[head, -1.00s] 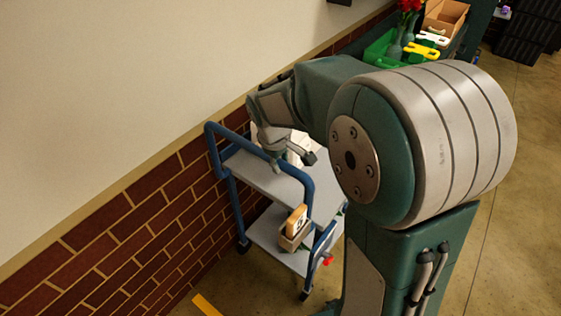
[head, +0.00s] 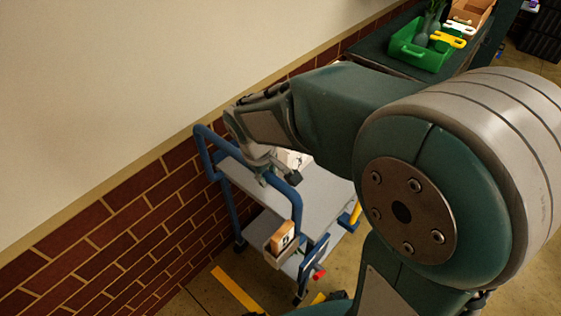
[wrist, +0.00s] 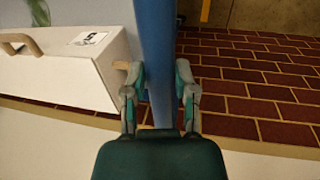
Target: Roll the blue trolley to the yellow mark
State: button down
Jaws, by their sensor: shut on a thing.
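The blue trolley (head: 318,190) has blue tube handles and two grey shelves, and stands upright beside the brick wall. My gripper (head: 268,172) is shut on the blue handle bar of the trolley; in the wrist view the bar (wrist: 155,60) runs between my two fingers (wrist: 158,88). Yellow floor tape (head: 238,289) lies in front of the trolley's lower left. Another yellow piece (head: 350,214) shows at the trolley's right side, and a small one (head: 318,298) near its front wheel. My arm hides part of the trolley's right side.
A white box (wrist: 70,65) with a handle is beside the bar. A green crate (head: 418,55) stands on a dark bench behind. The brick wall (head: 110,235) runs close along the left.

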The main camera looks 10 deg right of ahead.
jog(key=s+a, duration=1)
jog(key=a, duration=0.3)
jog(key=shift+s+a, duration=0.15)
jog(key=shift+a, duration=0.25)
jog(key=shift+f, duration=0.1)
jog(key=c, duration=0.5)
grip_release()
jog(key=shift+o, duration=0.4)
jog(key=shift+s+a, duration=0.1)
jog(key=shift+a, duration=0.2)
notch_tip(320, 180, up, 12)
jog(key=s+a, duration=0.1)
jog(key=a, duration=0.1)
